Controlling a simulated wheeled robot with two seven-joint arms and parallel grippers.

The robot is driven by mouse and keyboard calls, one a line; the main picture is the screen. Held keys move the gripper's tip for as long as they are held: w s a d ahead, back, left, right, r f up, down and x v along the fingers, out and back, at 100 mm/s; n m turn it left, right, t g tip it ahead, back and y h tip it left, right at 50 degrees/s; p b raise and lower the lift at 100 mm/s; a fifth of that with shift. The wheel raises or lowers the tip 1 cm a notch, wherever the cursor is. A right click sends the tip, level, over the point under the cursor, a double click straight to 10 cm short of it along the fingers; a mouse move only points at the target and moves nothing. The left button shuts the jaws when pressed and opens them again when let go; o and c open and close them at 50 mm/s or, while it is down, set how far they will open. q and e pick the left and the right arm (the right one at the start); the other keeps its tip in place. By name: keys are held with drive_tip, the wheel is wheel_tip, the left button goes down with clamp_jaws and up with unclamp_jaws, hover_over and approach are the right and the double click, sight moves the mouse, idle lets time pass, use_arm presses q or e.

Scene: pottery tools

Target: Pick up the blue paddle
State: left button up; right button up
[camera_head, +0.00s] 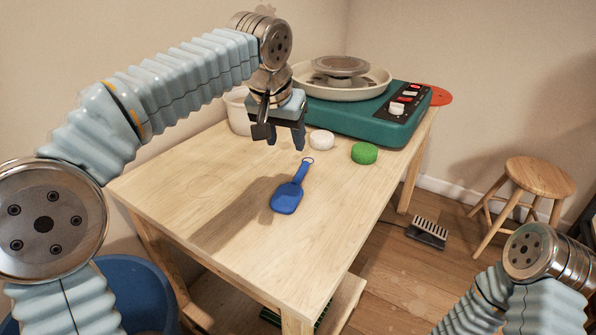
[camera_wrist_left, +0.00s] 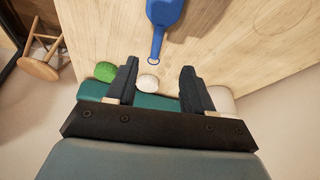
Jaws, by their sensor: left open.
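The blue paddle (camera_head: 287,195) lies flat on the wooden table, its handle with a ring at the end pointing toward the back. It also shows at the top of the left wrist view (camera_wrist_left: 164,14), with the handle pointing down toward the gap between my fingers. My left gripper (camera_head: 279,138) is open and empty above the table, behind and slightly left of the handle end. Its two dark fingers also show apart in the left wrist view (camera_wrist_left: 163,88). My right arm shows at the lower right, but its gripper is outside the picture.
A white round piece (camera_head: 321,140) and a green one (camera_head: 364,153) sit near the paddle. Behind them stands a teal pottery wheel (camera_head: 366,119), with a white container (camera_head: 238,112) at its left. The table's front (camera_head: 250,255) is clear. A stool (camera_head: 540,177) stands at right.

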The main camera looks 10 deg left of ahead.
use_arm(q)
hover_over(297, 177)
drive_tip(key=s, duration=0.2)
drive_tip(key=f, duration=0.7)
drive_tip(key=shift+s+a+f+b, duration=0.15)
drive_tip(key=shift+a+f+b, duration=0.15)
drive_tip(key=shift+a+b, duration=0.1)
drive_tip(key=x, duration=0.5)
drive_tip(key=shift+s+d+f, duration=0.15)
drive_tip(key=shift+f, duration=0.15)
clamp_jaws()
